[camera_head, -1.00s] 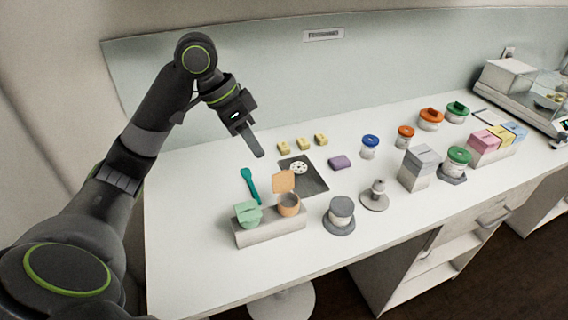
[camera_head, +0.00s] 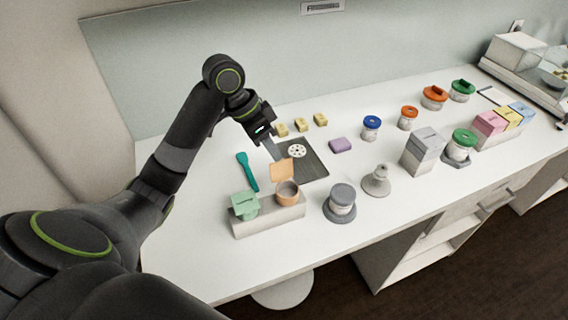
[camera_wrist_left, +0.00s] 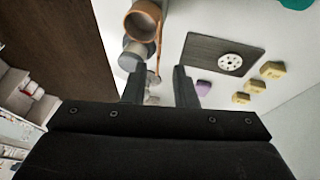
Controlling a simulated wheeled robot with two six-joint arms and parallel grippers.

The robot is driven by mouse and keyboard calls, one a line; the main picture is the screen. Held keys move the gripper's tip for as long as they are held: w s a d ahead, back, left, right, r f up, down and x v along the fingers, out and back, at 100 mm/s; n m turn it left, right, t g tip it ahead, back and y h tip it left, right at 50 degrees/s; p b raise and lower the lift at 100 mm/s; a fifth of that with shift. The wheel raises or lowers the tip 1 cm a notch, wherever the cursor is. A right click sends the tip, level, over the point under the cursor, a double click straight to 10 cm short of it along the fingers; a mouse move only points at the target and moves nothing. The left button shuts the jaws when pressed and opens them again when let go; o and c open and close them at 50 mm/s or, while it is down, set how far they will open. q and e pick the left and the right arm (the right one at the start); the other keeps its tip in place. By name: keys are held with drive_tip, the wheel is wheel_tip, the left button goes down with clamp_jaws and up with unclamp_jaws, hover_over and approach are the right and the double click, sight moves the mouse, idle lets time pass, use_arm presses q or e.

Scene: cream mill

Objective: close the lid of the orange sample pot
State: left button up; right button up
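The orange sample pot (camera_head: 288,195) sits at the right end of a pale block (camera_head: 262,223). Its lid (camera_head: 282,171) is open and stands up at the pot's far side. My left gripper (camera_head: 274,149) is above and behind the lid, near the dark mat, and looks apart from the lid. In the left wrist view its two fingers (camera_wrist_left: 159,88) are spread with nothing held between them. The orange pot (camera_wrist_left: 143,20) shows there at the top, beyond the fingers, with a thin orange lid edge beside it. My right gripper is not in view.
A green pot (camera_head: 244,205) shares the block. A teal spatula (camera_head: 247,171) lies behind it. A dark mat (camera_head: 314,170) with a white perforated disc is behind the lid. A grey-lidded jar (camera_head: 341,200) stands to the right. Yellow blocks (camera_head: 301,125) lie at the back.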

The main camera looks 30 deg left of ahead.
sight(284, 169)
use_arm(q)
drive_tip(key=x, duration=0.5)
drive_tip(key=shift+d+f, duration=0.25)
drive_tip(key=shift+d, duration=0.05)
drive_tip(key=shift+w+d+f, duration=0.1)
drive_tip(key=shift+d+f, duration=0.05)
drive_tip(key=shift+f, duration=0.5)
drive_tip(key=shift+c, duration=0.4)
clamp_jaws()
